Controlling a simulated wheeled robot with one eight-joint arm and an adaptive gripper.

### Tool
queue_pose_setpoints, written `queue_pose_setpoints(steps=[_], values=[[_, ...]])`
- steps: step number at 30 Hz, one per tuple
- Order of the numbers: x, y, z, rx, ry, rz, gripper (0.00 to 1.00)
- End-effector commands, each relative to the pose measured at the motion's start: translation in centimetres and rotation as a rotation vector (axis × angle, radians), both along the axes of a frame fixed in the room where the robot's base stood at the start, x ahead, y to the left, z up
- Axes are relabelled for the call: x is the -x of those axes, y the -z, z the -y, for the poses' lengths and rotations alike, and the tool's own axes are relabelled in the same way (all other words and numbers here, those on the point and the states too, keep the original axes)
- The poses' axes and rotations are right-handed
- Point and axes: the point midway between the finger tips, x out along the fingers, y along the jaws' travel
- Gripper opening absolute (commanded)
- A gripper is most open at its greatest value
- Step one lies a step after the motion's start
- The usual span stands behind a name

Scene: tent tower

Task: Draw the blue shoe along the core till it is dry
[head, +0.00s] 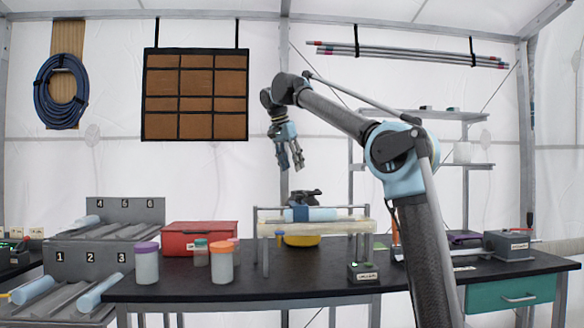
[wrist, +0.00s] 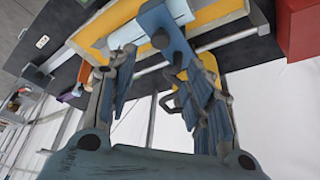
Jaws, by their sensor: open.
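The blue shoe (head: 300,213) sits around the pale blue core (head: 323,214), near its left part. The core lies level in a cream trough on a metal rack (head: 265,240) on the black bench. In the wrist view the shoe (wrist: 160,22) shows just past my fingers, with the core (wrist: 124,36) showing on both sides of it. My gripper (head: 291,163) hangs above the shoe, a little to its left, with its fingers apart and empty. In the wrist view my gripper (wrist: 152,68) partly covers the rack. Whether the core is wet cannot be told.
A red box (head: 200,238), lidded jars (head: 222,262) and numbered core trays (head: 85,258) are left. A small box with a green light (head: 362,272) stands in front right.

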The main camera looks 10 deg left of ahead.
Motion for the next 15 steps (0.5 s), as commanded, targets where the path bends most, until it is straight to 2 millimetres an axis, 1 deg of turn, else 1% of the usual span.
queue_pose_setpoints(steps=[11,13,15], values=[[0.0,0.0,0.0,0.0,0.0,0.0,0.47],[0.1,-0.3,-0.1,0.0,0.0,0.0,0.47],[0.3,-1.2,-0.4,0.0,-0.001,0.0,0.47]])
